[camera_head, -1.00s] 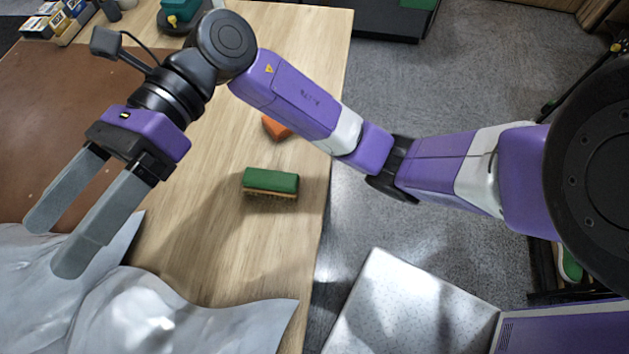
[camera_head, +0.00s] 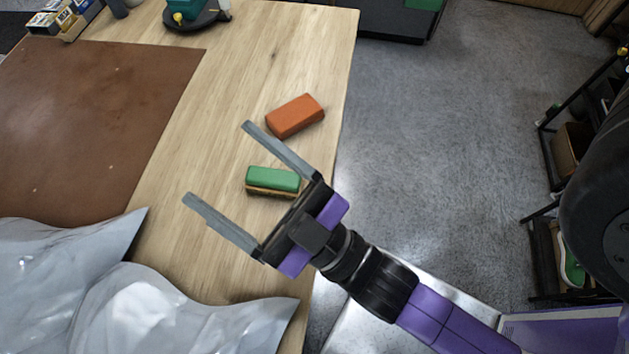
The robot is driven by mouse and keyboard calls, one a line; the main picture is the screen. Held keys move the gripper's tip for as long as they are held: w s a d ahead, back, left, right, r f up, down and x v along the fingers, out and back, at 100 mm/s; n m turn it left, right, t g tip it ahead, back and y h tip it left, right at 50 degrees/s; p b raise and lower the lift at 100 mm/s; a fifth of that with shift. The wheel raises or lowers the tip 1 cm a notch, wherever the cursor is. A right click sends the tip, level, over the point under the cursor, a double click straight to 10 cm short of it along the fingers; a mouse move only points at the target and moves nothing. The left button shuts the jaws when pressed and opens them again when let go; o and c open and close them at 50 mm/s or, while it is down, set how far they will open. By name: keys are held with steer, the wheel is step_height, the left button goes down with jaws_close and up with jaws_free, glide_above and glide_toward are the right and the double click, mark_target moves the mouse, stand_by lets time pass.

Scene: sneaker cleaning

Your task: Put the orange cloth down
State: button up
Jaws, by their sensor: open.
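An orange block-shaped piece (camera_head: 295,116), which appears to be the orange cloth, lies on the wooden table near its right edge. My gripper (camera_head: 215,160) is open and empty over the table, its fingers pointing to the upper left. The orange piece is apart from the gripper, just above and right of the upper finger. A green-topped brush (camera_head: 273,179) with tan bristles shows between the two fingers near the palm. I cannot tell how high the gripper is above it.
A brown mat (camera_head: 90,125) covers the table's left part. Crumpled grey plastic (camera_head: 150,310) lies at the front. A teal device (camera_head: 188,12) and small boxes (camera_head: 62,18) stand at the back. A rack (camera_head: 560,235) stands at right. Bare wood lies between mat and brush.

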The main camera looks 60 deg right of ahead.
steer(key=s+d+f+m+g, duration=0.1)
steer(key=s+d+f+g, duration=0.2)
steer(key=s+f, duration=0.4)
steer(key=s+d+f+m+g, duration=0.2)
steer(key=s+d+f+g, duration=0.1)
steer(key=s+f+g, duration=0.3)
step_height(320, 180, down, 2)
steer(key=shift+s+f, duration=0.25)
steer(key=shift+s, duration=0.4)
steer(key=shift+o, duration=0.5)
steer(key=shift+d, duration=0.15)
